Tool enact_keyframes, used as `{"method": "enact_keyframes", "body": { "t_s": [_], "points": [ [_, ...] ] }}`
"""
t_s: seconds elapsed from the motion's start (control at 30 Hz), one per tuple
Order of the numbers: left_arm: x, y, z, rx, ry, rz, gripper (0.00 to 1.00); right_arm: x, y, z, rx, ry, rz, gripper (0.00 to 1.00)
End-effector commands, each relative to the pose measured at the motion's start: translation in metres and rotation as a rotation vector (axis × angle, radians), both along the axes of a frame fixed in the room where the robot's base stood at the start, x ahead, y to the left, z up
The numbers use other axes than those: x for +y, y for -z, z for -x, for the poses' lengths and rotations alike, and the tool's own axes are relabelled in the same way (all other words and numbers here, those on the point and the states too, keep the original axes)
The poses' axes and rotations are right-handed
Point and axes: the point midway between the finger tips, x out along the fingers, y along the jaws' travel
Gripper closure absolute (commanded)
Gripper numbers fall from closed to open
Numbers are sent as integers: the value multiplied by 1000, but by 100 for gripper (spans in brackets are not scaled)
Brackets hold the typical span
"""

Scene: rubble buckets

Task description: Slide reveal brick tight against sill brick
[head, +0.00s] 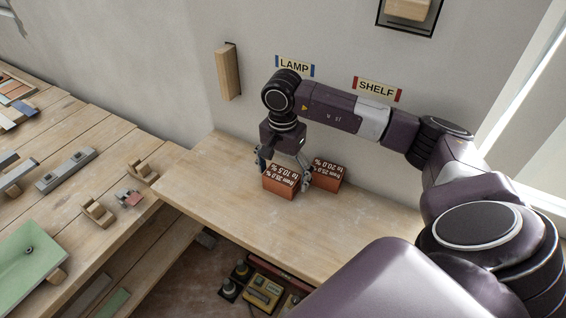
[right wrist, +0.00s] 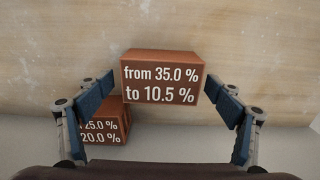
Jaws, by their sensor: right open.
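A red-brown brick (head: 281,182) marked "from 35.0 % to 10.5 %" is on the wooden bench top. A second red-brown brick (head: 327,177), whose label ends "to 20.0 %", stands close by, to its right and a little farther back. The labels do not tell me which is the reveal brick and which the sill brick. My right gripper (head: 284,168) is low at the first brick. In the right wrist view this brick (right wrist: 160,78) lies between the open fingers, with gaps on both sides. The second brick (right wrist: 103,124) shows partly behind the left finger. My left gripper is out of view.
The bench top (head: 220,165) is clear to the left of the bricks. The wall behind carries LAMP (head: 295,66) and SHELF (head: 377,88) signs and a wooden block (head: 228,73). Another table (head: 75,140) with wooden and metal parts stands at left.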

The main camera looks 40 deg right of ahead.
Motion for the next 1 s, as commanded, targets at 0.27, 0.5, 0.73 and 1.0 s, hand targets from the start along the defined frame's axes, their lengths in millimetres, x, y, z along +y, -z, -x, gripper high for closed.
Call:
{"method": "enact_keyframes", "body": {
  "t_s": [0.27, 0.5, 0.73, 1.0],
  "points": [
    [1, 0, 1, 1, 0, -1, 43, 0, -17, -2, -5, -1, -2, 15],
    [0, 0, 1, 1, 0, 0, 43, 0, -68, -2, -6, 0, 0, 15],
    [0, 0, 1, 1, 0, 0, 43, 0, -107, -1, -4, 0, -2, 15],
    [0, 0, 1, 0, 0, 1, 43, 0, -120, 0, 0, 0, 0, 15]
  ]
}}
